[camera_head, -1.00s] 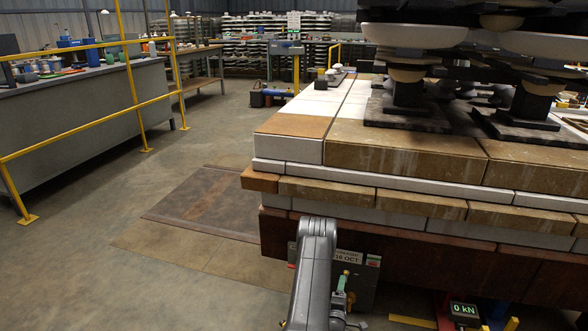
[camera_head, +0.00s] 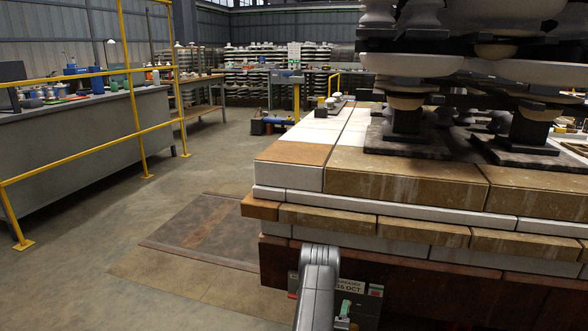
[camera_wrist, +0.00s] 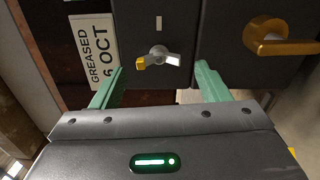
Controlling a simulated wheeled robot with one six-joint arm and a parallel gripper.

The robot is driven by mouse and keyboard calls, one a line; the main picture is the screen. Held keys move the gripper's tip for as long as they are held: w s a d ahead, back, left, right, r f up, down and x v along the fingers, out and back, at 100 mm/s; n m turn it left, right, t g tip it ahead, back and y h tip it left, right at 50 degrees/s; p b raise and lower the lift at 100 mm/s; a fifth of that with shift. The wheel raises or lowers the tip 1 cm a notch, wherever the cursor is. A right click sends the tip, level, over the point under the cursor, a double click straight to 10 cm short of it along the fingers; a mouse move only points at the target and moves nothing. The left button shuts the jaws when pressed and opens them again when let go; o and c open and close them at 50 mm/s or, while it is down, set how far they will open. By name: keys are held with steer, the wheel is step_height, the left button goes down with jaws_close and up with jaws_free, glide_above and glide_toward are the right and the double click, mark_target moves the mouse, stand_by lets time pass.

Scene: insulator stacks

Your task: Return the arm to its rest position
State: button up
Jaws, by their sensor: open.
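My gripper (camera_wrist: 160,68) is open, with its two green fingers apart and nothing between them. In the wrist view it faces a dark grey panel (camera_wrist: 225,25) with a small silver-and-yellow switch (camera_wrist: 158,57) beyond the gap between the fingers. I cannot tell how far the fingertips are from the panel. In the head view my arm (camera_head: 318,290) rises at the bottom centre, in front of the stack's dark lower edge. A bit of green shows beside it, but most of the gripper is hidden or out of frame.
A brass handle (camera_wrist: 275,38) juts from the panel at right. A "GREASED" label (camera_wrist: 95,50) is at left. The block-topped platform (camera_head: 400,180) with insulator stacks fills the right. A yellow railing (camera_head: 75,150) and grey bench (camera_head: 80,145) stand left; floor between is open.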

steer(key=p+v, duration=0.4)
steer(key=v, duration=0.8)
steer(key=w+d+m+b, duration=0.4)
steer(key=w+m, duration=0.9)
steer(key=m, duration=0.5)
steer(key=shift+r+m+b, duration=0.3)
steer(key=shift+m+b, duration=0.1)
steer(key=shift+b, duration=0.05)
steer(key=shift+d, duration=0.1)
steer(key=shift+r, duration=0.1)
